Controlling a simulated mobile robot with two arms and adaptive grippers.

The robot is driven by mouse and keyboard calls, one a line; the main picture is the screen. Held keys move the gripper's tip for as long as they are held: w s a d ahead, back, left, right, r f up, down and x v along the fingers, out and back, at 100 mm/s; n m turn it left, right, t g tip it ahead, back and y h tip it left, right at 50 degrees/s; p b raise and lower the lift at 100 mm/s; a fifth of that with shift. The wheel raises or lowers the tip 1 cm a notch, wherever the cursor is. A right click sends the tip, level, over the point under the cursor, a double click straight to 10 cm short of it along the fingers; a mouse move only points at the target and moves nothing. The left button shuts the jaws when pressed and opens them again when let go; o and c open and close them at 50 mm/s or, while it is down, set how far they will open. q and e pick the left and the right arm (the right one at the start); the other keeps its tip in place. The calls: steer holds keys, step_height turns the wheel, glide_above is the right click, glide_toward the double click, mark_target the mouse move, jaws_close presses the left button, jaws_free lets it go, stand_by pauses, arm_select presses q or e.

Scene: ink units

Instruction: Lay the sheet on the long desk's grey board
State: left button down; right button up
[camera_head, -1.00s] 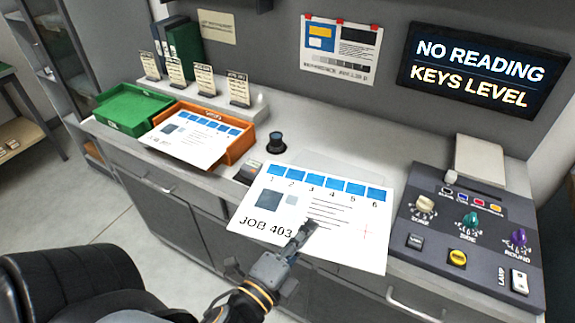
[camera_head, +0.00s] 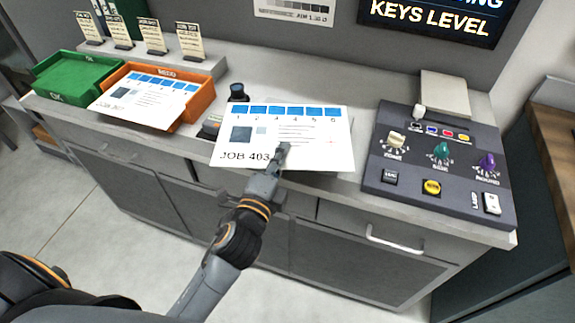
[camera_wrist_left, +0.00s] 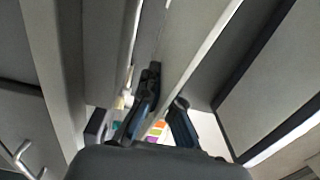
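The sheet (camera_head: 300,128), white with a row of blue numbered squares and the print JOB 403, is held roughly flat at the desk's front edge. My left gripper (camera_head: 282,152) is at its near edge, shut on it, with one finger showing on top. In the left wrist view the two fingers (camera_wrist_left: 165,115) show from behind, and the grip itself is unclear. The long desk (camera_head: 345,190) runs beneath. The grey board cannot be made out clearly; the sheet covers much of that part of the desk. My right gripper is not in view.
A control panel (camera_head: 440,178) with knobs stands right of the sheet. An orange tray (camera_head: 190,112) with another printed sheet (camera_head: 140,98) and a green tray (camera_head: 75,80) are at left. A dark round knob (camera_head: 238,92) stands just behind the sheet's left corner.

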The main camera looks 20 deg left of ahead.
arm_select(q)
steer(key=f, duration=0.1)
steer(key=w+f, duration=0.1)
steer(key=f, duration=0.2)
steer(key=shift+w+d+f+b, duration=0.3)
steer(key=shift+d+b, duration=0.05)
steer(key=shift+d, duration=0.05)
steer(key=shift+f, duration=0.25)
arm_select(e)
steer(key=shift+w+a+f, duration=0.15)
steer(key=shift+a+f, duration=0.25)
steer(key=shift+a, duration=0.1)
arm_select(q)
steer(key=shift+f, duration=0.15)
steer(key=c, duration=1.5)
jaws_free()
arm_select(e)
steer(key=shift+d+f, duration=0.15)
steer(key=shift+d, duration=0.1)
